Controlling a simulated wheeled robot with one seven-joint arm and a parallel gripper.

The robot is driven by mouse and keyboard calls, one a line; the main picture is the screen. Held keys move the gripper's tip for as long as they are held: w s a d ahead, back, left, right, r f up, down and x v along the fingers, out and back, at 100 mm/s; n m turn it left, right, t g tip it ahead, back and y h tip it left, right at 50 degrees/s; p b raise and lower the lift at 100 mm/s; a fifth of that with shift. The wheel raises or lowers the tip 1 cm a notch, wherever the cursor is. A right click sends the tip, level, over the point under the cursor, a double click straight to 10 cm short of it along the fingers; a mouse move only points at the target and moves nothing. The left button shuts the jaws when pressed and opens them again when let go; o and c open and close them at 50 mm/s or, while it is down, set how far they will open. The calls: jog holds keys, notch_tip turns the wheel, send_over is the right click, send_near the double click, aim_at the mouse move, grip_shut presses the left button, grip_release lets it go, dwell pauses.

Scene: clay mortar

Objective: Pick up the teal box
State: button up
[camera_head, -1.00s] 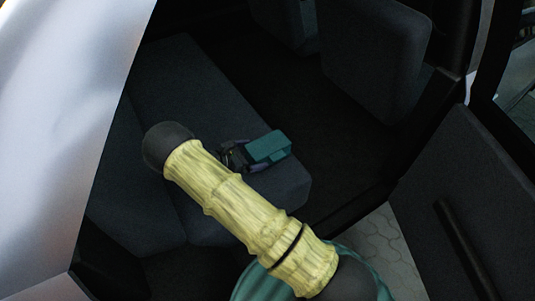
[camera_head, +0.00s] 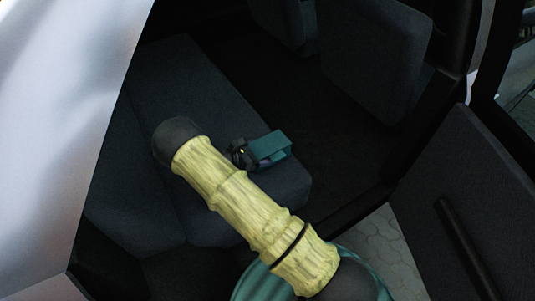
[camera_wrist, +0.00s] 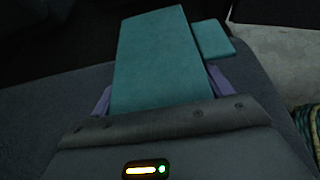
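The teal box (camera_head: 273,145) lies on the dark seat cushion, near its right end. In the wrist view the teal box (camera_wrist: 155,55) stretches away from my gripper, with a smaller teal piece (camera_wrist: 213,39) beside it on the right. My gripper (camera_head: 262,158) is at the box, with a purple finger showing along its near side. In the wrist view my gripper (camera_wrist: 158,92) has purple fingers spread to either side of the box, their tips hidden. Whether they touch it is unclear.
The dark seat cushion (camera_head: 190,95) lies under my arm. Seat backs (camera_head: 375,60) stand at the upper right, with a dark floor gap before them. The open door (camera_head: 470,205) is at the right, and a pale body panel (camera_head: 60,120) fills the left.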

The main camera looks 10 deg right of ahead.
jog(key=c, duration=0.3)
jog(key=shift+r, duration=0.1)
notch_tip(320, 180, up, 10)
jog(key=shift+f+p, duration=0.1)
jog(key=shift+p, duration=0.9)
jog(key=shift+d, duration=0.1)
